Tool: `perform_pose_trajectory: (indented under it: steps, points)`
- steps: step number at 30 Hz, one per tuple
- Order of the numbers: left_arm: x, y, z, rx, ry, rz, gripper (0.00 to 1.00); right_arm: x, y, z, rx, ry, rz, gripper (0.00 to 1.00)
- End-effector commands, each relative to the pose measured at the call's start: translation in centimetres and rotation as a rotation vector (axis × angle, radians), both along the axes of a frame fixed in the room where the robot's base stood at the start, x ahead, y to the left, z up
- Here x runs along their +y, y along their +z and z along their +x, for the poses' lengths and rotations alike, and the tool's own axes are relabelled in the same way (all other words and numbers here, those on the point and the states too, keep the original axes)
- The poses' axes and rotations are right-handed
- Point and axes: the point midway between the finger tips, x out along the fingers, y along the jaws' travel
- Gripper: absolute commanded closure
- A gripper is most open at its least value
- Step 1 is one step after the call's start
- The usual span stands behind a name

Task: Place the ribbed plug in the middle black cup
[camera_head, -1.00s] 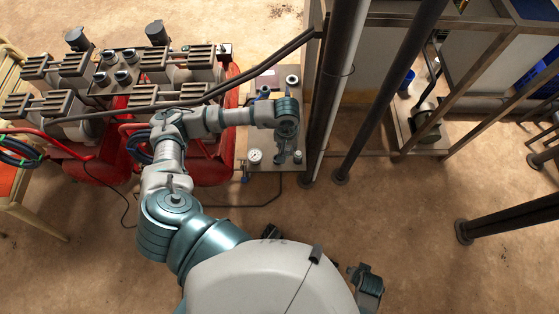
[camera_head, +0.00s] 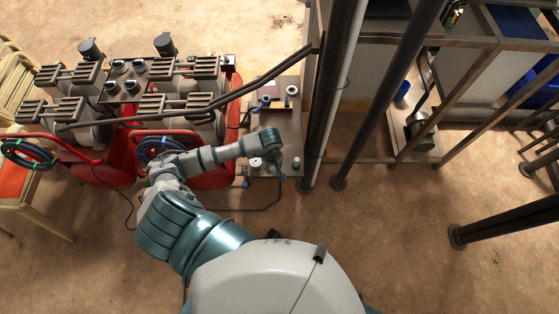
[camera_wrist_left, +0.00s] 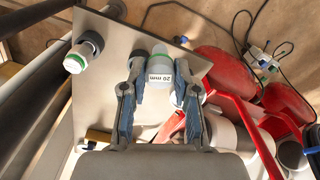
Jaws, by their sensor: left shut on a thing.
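My left gripper (camera_head: 279,172) is over the near part of a grey metal plate (camera_head: 263,126). In the left wrist view its two fingers (camera_wrist_left: 160,88) stand on either side of a pale cylinder marked "20 mm" (camera_wrist_left: 159,76), with a green band near its far end, and are shut on it. I cannot make out ribs on it. Another white piece with a green band (camera_wrist_left: 75,60) sits at a dark round fitting (camera_wrist_left: 91,42) on the plate's left. Fittings (camera_head: 292,90) stand at the plate's far end. I cannot pick out the middle black cup with certainty.
A dial gauge (camera_head: 255,163) sits on the plate, left of my gripper. Dark and pale upright posts (camera_head: 330,100) rise close along the plate's right side. Red machinery with grey clamps (camera_head: 180,105) stands at the left.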

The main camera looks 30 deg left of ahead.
Motion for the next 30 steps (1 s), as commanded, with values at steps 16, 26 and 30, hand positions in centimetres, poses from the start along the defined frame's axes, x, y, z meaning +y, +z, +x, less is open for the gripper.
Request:
perform_pose_trajectory:
  steps: [16,26,30]
  points:
    - [-0.4,-3.1,5.1,0.005,0.001,0.003,0.91,0.6,0.2,0.3,0.003,-0.002,0.007,0.6]
    - [0.0,-4.2,5.1,0.004,-0.002,-0.001,0.54,0.0,0.6,0.8,-0.007,-0.001,0.0,0.6]
    - [0.3,-4.2,5.1,0.002,-0.001,-0.003,0.45,-0.4,0.5,0.7,-0.005,-0.004,-0.005,0.6]
